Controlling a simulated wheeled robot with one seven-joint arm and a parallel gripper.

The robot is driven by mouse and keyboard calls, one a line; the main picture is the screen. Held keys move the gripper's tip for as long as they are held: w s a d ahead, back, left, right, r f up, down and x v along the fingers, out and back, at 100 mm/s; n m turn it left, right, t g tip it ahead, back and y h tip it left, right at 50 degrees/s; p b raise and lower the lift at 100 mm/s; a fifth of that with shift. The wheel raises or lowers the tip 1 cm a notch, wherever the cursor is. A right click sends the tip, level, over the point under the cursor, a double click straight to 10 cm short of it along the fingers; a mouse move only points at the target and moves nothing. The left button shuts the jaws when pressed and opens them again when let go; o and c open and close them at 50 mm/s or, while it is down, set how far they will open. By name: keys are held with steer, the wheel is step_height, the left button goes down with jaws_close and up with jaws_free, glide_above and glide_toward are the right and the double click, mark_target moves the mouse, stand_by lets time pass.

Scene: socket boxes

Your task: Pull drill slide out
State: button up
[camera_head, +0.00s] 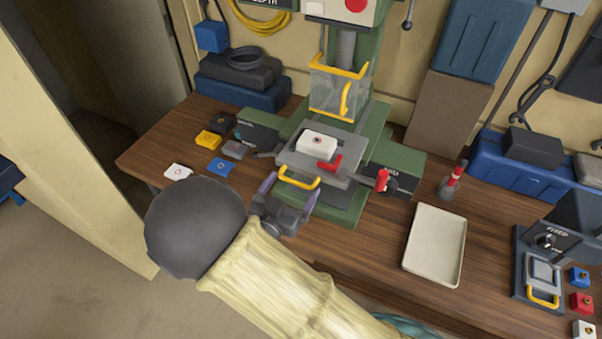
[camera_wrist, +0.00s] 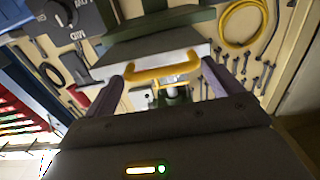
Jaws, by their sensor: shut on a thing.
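The drill slide (camera_head: 340,169) is a grey plate on the green drill press, with a white socket box (camera_head: 317,145) and a red clamp (camera_head: 330,163) on it. A yellow handle (camera_head: 299,178) is at its front edge. My gripper (camera_head: 290,184) is at this handle with its purple fingers on either side. In the wrist view the yellow handle (camera_wrist: 163,72) lies between the two fingers, and my gripper is shut on it. The clear guard (camera_head: 337,90) with yellow trim stands above the slide. My arm hides part of the table's front.
A beige tray (camera_head: 436,246) lies on the wooden table to the right. A red-handled lever (camera_head: 382,179) stands by the slide's right side. Yellow, blue and white boxes lie to the left. A fixture with a yellow handle (camera_head: 543,298) stands at the far right.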

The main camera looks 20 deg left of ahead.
steer(key=shift+s, duration=1.2)
steer(key=o, duration=1.1)
steer(key=shift+w+d, duration=0.1)
steer(key=s+a+b, duration=0.1)
steer(key=s+b, duration=0.4)
steer(key=s, duration=1.2)
steer(key=shift+s+a, duration=0.2)
steer(key=shift+w, duration=0.15)
